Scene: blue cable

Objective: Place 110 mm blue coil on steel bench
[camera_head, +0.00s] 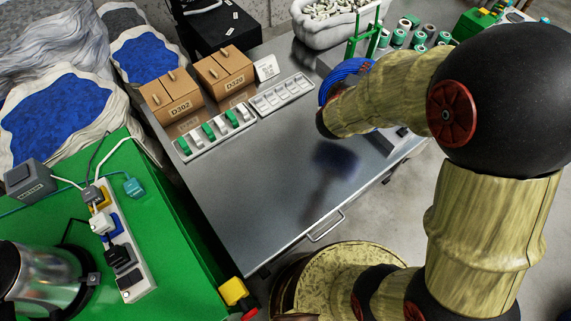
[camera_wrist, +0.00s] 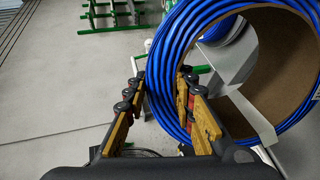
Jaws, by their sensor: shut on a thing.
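The blue coil (camera_head: 343,70) shows in the head view beyond the end of my arm, which hides part of it. In the wrist view the coil (camera_wrist: 221,12) fills the upper right, with a brown inner core and a pale strap. My gripper (camera_wrist: 160,86) is shut on the coil's left side, one finger on each side of the wound cable. In the head view the gripper's fingers are hidden behind my arm. The steel bench (camera_head: 245,195) lies below, and a dark shadow on its bare top suggests that the coil is held above it.
Two brown boxes (camera_head: 172,97) and two white trays (camera_head: 281,95) stand at the bench's back left. A green frame (camera_head: 362,40) and several green-and-white spools are at the back right. A green table (camera_head: 180,235) with a power strip is on the left. The bench's front middle is clear.

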